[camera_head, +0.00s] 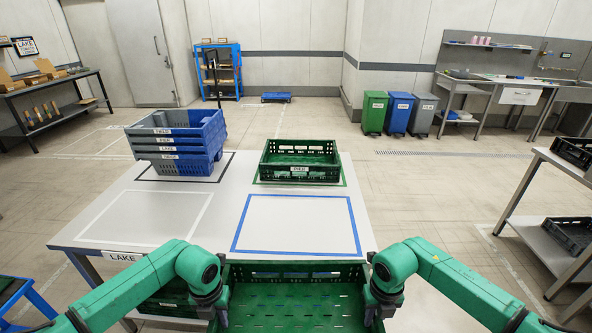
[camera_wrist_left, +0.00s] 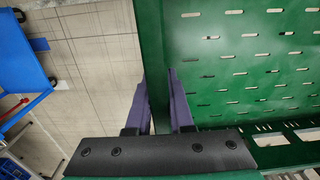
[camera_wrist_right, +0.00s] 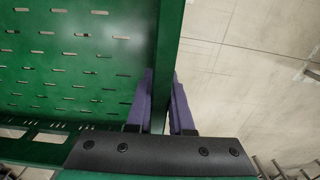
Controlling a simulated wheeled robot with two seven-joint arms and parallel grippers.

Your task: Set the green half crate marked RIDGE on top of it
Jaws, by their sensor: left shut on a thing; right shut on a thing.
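A green crate (camera_head: 290,290) with a slotted floor is held low in front of me at the table's near edge. My left gripper (camera_head: 219,312) is shut on its left wall, which also shows between the fingers in the left wrist view (camera_wrist_left: 151,40). My right gripper (camera_head: 374,312) is shut on its right wall, seen in the right wrist view (camera_wrist_right: 166,35). The held crate looks empty; no label on it is readable. Another green crate (camera_head: 301,179) stands on the table inside a green outline; its white label is too small to read surely.
The white table (camera_head: 200,235) has an empty blue-outlined area (camera_head: 297,224) and an empty white outline. Dark crates sit on a shelf (camera_head: 545,240) at right. Another green crate (camera_head: 165,308) shows low at left.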

